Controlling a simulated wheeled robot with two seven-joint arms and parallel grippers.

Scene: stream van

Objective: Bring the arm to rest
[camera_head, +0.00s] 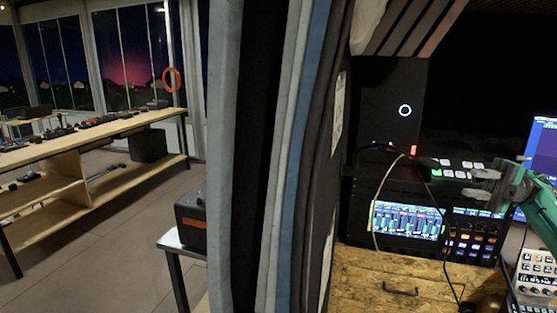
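My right gripper (468,183) comes in from the right edge on a green arm. Its two grey fingers are apart, one above the other, and I see nothing between them. It shows in front of the dark equipment rack, over the area between the row of white-lit buttons (458,164) and the lit screen (408,220). I cannot tell whether it touches anything there. My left gripper is not in view.
Cables (383,215) hang before the rack, left of my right gripper, above a chipboard surface (350,265). A control panel (537,270) stands at lower right. A striped upright partition (290,150) divides the view. Left of it are a long wooden bench (75,140) and open floor.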

